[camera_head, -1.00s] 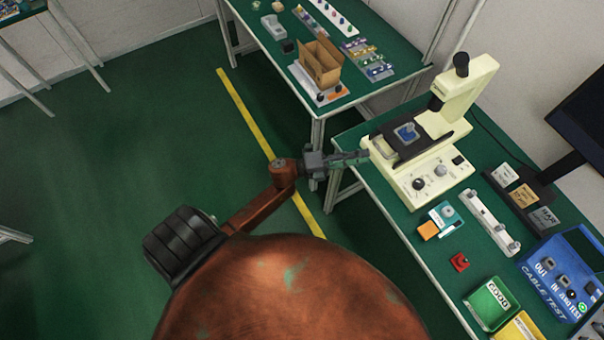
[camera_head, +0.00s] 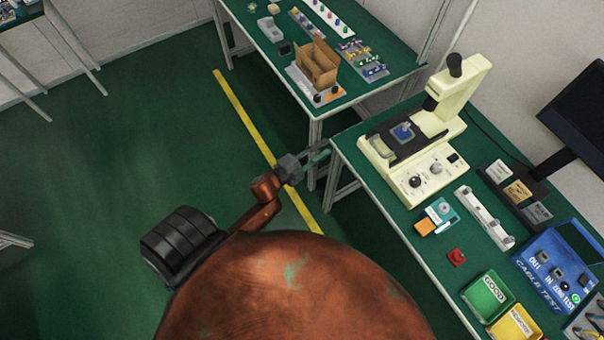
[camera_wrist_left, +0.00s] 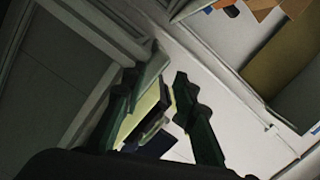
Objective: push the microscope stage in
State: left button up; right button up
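The cream microscope (camera_head: 462,98) stands on the green bench at the right in the head view. Its dark stage (camera_head: 412,146) carries a blue piece (camera_head: 403,131), and a pale block (camera_head: 380,146) shows at the stage's left end. My left gripper (camera_head: 325,152) is left of the microscope, by the bench's left edge, apart from the stage. Its fingers are spread and empty; they also show apart in the left wrist view (camera_wrist_left: 165,82). A cream and dark shape shows between them there, too partial to name surely. My right gripper is not in view.
A second bench with an open carton (camera_head: 318,64) stands behind. The floor left of the bench is clear.

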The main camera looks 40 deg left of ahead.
pick_arm(q)
jog(key=s+a+f+n+g+y+p, duration=0.1)
jog(key=s+a+f+n+g, duration=0.1)
jog(key=f, duration=0.5)
jog(key=s+a+f+n+g+y+p, duration=0.1)
jog(key=s+a+f+n+y+p, duration=0.1)
jog(key=f, duration=0.6)
jog(key=shift+s+f+n+g, duration=0.25)
jog(key=shift+s+n+g, duration=0.15)
jog(key=shift+s+n, duration=0.5)
jog(key=shift+s, duration=0.15)
jog(key=shift+c, duration=0.4)
